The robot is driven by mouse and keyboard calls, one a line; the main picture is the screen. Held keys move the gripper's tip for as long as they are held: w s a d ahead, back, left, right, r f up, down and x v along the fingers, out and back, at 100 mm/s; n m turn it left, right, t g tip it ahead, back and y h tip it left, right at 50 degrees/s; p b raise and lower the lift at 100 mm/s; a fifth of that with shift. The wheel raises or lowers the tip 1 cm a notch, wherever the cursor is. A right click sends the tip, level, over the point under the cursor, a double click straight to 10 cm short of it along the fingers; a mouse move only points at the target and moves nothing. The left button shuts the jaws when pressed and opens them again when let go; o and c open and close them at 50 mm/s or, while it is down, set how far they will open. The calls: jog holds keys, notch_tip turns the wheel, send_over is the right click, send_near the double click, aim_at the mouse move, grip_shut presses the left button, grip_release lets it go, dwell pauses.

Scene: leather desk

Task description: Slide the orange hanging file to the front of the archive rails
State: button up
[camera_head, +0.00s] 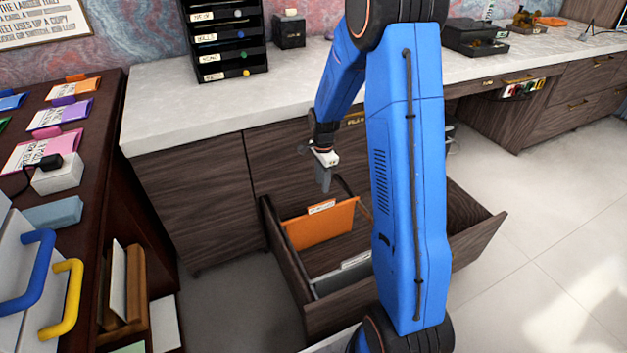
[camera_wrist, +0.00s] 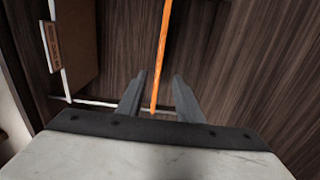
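The orange hanging file (camera_head: 322,227) hangs upright in the open drawer, with a white label tab on its top edge. Its top edge shows as a thin orange strip (camera_wrist: 163,45) in the wrist view. My gripper (camera_head: 323,186) points down just above the file's top edge in the head view. In the wrist view my gripper's two fingers (camera_wrist: 160,78) are apart, and the orange strip runs between them in the picture. I see no contact. A pale archive rail (camera_wrist: 90,103) crosses below the fingertips in the wrist view.
A grey file (camera_head: 342,274) with a white tab hangs nearer the drawer's front. A brown file (camera_wrist: 80,45) with a label stands left in the wrist view. The drawer's wooden walls (camera_head: 478,238) surround them. Drawer space between the orange and grey files is clear.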

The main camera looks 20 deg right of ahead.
aim_at(322, 210)
notch_tip(322, 210, down, 17)
jog(key=shift+f, duration=0.2)
dwell(0.6)
grip_shut()
jog(key=shift+s, duration=0.1)
